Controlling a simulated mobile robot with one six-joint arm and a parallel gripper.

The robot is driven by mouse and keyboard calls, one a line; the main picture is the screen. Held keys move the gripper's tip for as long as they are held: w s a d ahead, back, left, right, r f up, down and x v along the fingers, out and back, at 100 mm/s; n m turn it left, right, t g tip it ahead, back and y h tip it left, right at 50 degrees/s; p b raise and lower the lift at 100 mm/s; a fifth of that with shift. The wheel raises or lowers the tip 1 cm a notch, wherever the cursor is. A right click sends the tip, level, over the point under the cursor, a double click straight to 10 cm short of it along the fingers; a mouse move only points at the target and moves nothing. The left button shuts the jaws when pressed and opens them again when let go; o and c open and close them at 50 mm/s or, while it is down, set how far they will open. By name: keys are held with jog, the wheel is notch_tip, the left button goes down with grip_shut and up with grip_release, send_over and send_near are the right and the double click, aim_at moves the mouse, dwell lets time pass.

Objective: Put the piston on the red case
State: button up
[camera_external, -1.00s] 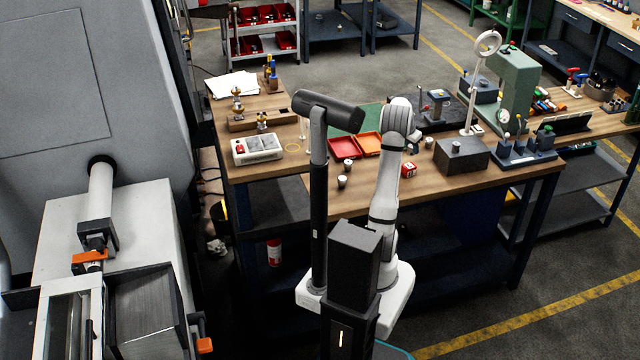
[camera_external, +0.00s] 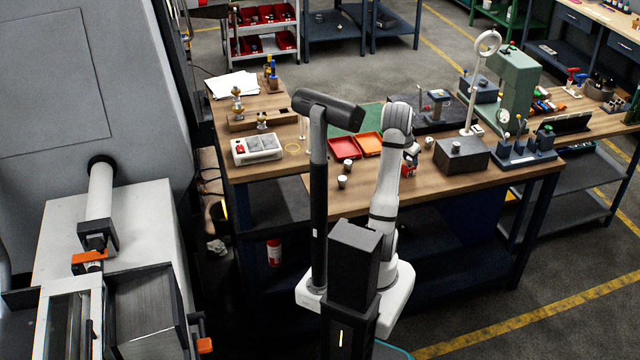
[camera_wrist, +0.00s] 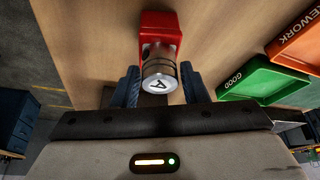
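The piston (camera_wrist: 158,72) is a short silver cylinder with dark ring bands and an "A" on the end facing the wrist camera. My gripper (camera_wrist: 160,88) has its two dark blue fingers on either side of it and appears shut on it. The red case (camera_wrist: 160,35) lies just beyond the piston in the wrist view, in line with it. I cannot tell whether piston and case touch. In the external view the red case (camera_external: 408,171) stands near the bench's front edge, with my gripper (camera_external: 411,157) right above it, partly hiding it.
A red tray (camera_external: 344,148) and an orange tray (camera_external: 369,145) lie left of my arm. Two small pale cylinders (camera_external: 342,182) stand in front of them. A dark grey block (camera_external: 462,156) is to the right. The wrist view shows a green GOOD tray (camera_wrist: 262,82) and an orange REWORK tray (camera_wrist: 300,42).

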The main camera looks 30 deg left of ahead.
jog(key=shift+o, duration=1.3)
jog(key=shift+r, duration=0.1)
jog(key=shift+r+p, duration=0.2)
jog(key=shift+p, duration=0.1)
jog(key=b+v, duration=0.2)
jog(key=v, duration=0.9)
jog(key=s+d+n, duration=0.1)
jog(key=s+d, duration=0.2)
jog(key=s, duration=0.6)
jog(key=s+d+f+n+y, duration=0.1)
jog(key=s+d, duration=0.3)
jog(key=s, duration=0.5)
jog(key=s+d+n+g, duration=0.1)
jog(key=s+d+n, duration=0.1)
jog(key=s, duration=0.8)
jog(key=shift+d+f+y, duration=0.35)
jog(key=shift+d+y, duration=0.05)
jog(key=shift+d, duration=0.45)
jog(key=shift+r+p, duration=0.1)
jog(key=shift+p, duration=0.2)
